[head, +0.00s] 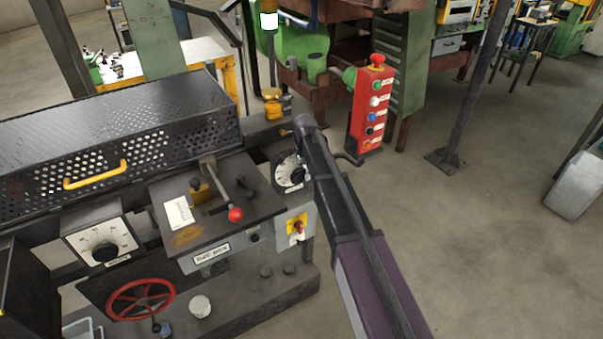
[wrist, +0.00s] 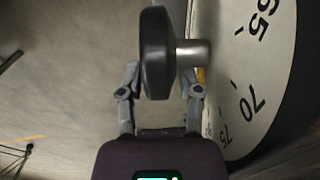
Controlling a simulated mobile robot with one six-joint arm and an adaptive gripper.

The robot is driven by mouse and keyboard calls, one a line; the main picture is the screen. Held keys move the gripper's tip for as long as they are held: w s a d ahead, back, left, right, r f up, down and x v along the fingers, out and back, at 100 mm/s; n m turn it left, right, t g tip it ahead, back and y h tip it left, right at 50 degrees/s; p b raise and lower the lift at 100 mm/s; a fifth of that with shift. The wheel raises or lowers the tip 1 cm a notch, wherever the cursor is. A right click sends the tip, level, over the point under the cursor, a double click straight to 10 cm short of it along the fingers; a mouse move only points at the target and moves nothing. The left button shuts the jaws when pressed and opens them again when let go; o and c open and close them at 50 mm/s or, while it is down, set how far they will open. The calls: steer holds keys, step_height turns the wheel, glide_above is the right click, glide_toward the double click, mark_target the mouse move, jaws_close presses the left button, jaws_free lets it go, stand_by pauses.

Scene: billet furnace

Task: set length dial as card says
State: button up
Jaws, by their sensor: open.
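The white dial plate (head: 291,175) with a black knob is on the right end of the machine, partly hidden by my arm. In the wrist view the dial plate (wrist: 255,75) fills the right side, with 65, 70 and 75 readable. Its black knob (wrist: 155,50) on a metal shaft stands between the fingers of my open gripper (wrist: 162,78). I cannot tell whether the fingers touch it. Another dial (head: 104,250) is on the machine's front left. The white card (head: 179,214) lies on the machine top; its writing is too small to read.
A lever with a red ball (head: 235,214) rises beside the card. A yellow-plated red switch (head: 297,227) sits below the right dial. A red handwheel (head: 140,299) is at lower left.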

jaws_close()
steer(key=shift+a, duration=0.45)
steer(key=shift+d, duration=0.3)
steer(key=shift+d, duration=0.1)
steer(key=shift+s+h, duration=0.15)
steer(key=shift+h, duration=0.15)
